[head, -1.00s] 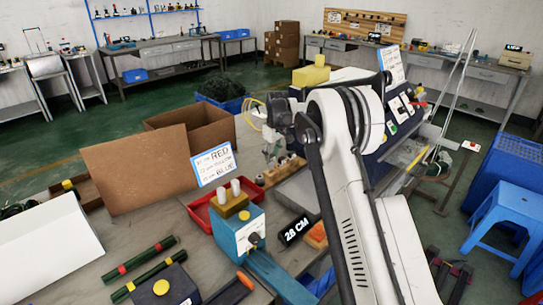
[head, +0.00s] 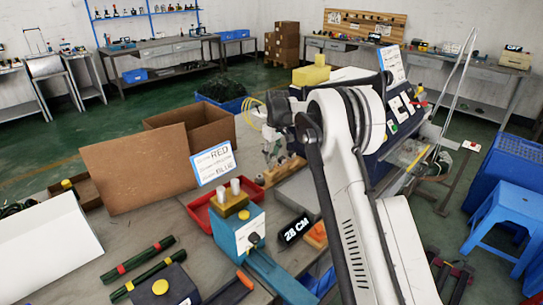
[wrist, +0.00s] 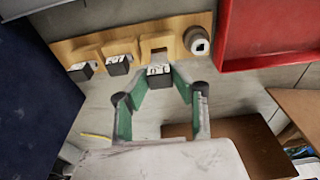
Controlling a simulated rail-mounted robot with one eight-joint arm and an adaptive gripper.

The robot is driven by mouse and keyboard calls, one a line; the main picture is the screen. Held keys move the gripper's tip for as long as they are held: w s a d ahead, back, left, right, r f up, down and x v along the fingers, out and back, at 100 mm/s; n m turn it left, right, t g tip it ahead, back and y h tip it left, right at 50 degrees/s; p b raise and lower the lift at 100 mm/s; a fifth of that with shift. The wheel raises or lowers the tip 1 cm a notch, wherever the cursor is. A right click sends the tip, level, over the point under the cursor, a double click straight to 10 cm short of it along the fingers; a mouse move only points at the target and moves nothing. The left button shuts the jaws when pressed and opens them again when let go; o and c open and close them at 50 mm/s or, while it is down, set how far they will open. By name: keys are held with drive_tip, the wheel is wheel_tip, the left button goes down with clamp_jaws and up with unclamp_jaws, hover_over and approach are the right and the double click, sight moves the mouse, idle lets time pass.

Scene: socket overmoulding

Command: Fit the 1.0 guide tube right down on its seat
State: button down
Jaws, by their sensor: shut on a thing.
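My gripper (wrist: 159,78) is closed in the wrist view, with its green fingertips on either side of a small dark block (wrist: 160,79) with a white marked face. The marking is too small to read, so I cannot tell whether this is the 1.0 guide tube. The block is at the near edge of a wooden rack (wrist: 138,27), in front of a notch; I cannot tell whether it touches the rack. Two similar dark blocks (wrist: 118,67) are to its left along the rack. In the head view my gripper (head: 272,158) is small, beside the rack (head: 285,170).
A red tray (wrist: 270,32) is right of the rack.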

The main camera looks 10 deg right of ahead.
sight(272, 160)
drive_tip(key=shift+f+b, duration=1.2)
drive_tip(key=shift+f, duration=0.75)
drive_tip(key=c, duration=1.4)
unclamp_jaws()
drive_tip(key=shift+o, duration=0.2)
wheel_tip(272, 160, up, 12)
drive_tip(key=s, duration=0.1)
drive_tip(key=shift+d, duration=0.4)
drive_tip(key=shift+s, duration=0.1)
